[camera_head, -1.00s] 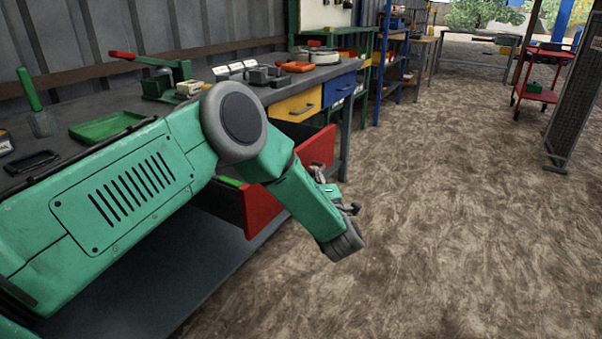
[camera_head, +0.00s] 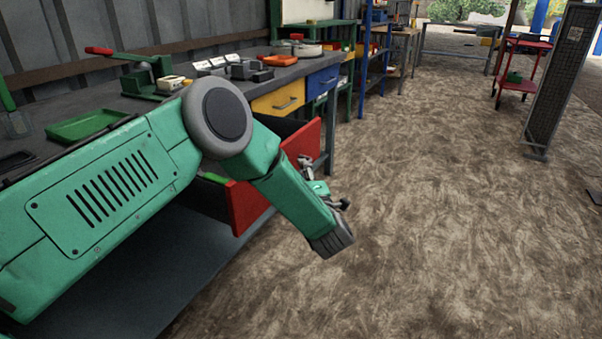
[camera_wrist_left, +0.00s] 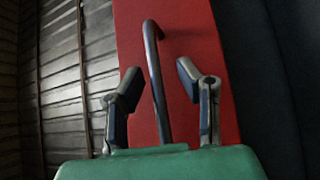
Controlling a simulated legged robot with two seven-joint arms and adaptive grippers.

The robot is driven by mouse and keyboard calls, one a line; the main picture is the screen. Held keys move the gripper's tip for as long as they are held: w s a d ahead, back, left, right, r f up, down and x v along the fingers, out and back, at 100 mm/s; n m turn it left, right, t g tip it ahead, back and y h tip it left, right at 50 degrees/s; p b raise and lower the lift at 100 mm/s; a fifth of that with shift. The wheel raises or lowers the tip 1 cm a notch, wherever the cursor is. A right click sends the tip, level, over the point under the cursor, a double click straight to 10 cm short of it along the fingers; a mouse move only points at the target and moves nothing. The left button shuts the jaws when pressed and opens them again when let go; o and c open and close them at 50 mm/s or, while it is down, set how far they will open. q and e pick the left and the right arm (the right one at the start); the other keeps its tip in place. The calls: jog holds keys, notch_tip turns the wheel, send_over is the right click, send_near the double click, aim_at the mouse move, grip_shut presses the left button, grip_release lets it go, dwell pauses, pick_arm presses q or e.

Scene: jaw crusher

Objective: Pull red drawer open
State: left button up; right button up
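The red drawer (camera_head: 242,205) stands pulled out from the workbench, with a green item partly visible inside. Its red front fills the middle of the left wrist view (camera_wrist_left: 190,30). A dark bar handle (camera_wrist_left: 155,60) runs along that front. My left gripper (camera_head: 322,184) is at the outer side of the drawer front, partly hidden by my green forearm. In the left wrist view its two fingers (camera_wrist_left: 158,88) are spread, one on each side of the handle, with gaps to it. My right gripper is in no view.
The workbench (camera_head: 118,100) holds a green tray (camera_head: 88,125), a green lever tool (camera_head: 140,75) and small parts. A yellow drawer (camera_head: 278,101) and a blue drawer (camera_head: 322,80) are shut farther along. Open floor (camera_head: 440,200) lies to the right. A red cart (camera_head: 520,70) stands far off.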

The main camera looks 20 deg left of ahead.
pick_arm(q)
jog(key=v, duration=1.1)
jog(key=shift+s, duration=0.2)
jog(key=shift+d+f, duration=0.1)
jog(key=shift+f, duration=0.05)
